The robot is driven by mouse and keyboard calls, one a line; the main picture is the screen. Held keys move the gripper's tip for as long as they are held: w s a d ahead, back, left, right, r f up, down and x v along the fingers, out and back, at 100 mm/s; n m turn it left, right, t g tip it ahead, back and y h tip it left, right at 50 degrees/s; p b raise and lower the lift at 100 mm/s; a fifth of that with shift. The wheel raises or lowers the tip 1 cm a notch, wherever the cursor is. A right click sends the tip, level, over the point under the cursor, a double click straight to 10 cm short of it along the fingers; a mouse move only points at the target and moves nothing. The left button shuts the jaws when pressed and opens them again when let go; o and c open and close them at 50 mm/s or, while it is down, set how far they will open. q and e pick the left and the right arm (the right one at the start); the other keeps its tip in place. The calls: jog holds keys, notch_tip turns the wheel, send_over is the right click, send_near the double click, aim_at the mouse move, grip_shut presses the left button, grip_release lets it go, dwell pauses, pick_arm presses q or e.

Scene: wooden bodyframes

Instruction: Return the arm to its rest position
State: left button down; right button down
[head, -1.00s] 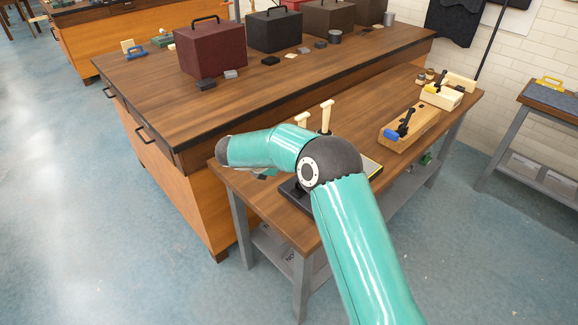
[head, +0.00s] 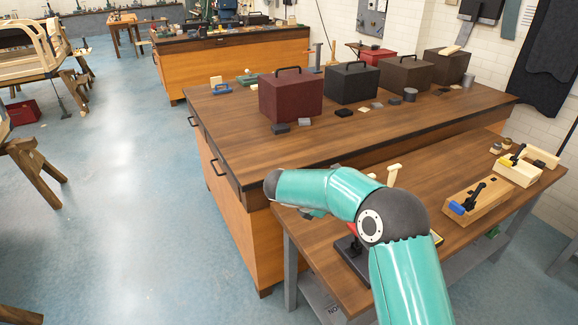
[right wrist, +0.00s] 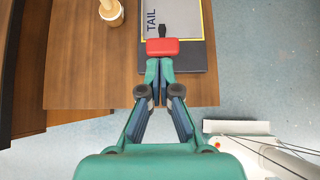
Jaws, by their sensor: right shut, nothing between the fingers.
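My right arm (head: 405,275) is teal and reaches in from the lower right of the head view, bent over the front bench. Its gripper is mostly hidden there behind the arm. In the right wrist view the right gripper (right wrist: 160,74) is shut and empty. Its tips are just short of a red grip (right wrist: 162,47) on a black stem; whether they touch it I cannot tell. The grip is above a dark base (right wrist: 190,60) with a yellow-edged plate (right wrist: 177,20) marked TAIL. My left gripper is in neither view.
A round wooden piece (right wrist: 111,12) stands left of the plate. The front bench (head: 330,255) also holds a wooden block with a blue-handled tool (head: 478,200). Behind it is a larger bench (head: 235,115) with several boxes, including a maroon one (head: 290,98).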

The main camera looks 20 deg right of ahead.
jog(key=s+a+f+g+y+b, duration=0.1)
jog(key=s+a+f+g+y, duration=0.2)
jog(key=s+f, duration=0.7)
jog(key=s+a+f+g+y, duration=0.1)
jog(key=s+a+f+y, duration=0.2)
jog(key=s+a+f, duration=0.7)
jog(key=s+a+f+m+t+y, duration=0.2)
jog(key=s+a+f+m+y, duration=0.65)
jog(key=s+a+m, duration=0.65)
jog(key=w+d+f+m+t, duration=0.1)
jog(key=w+d+m+t, duration=0.1)
jog(key=w+m, duration=0.3)
jog(key=shift+w+m+h+b, duration=0.3)
jog(key=shift+w+h+b, duration=0.15)
jog(key=shift+w, duration=0.6)
jog(key=shift+d, duration=0.1)
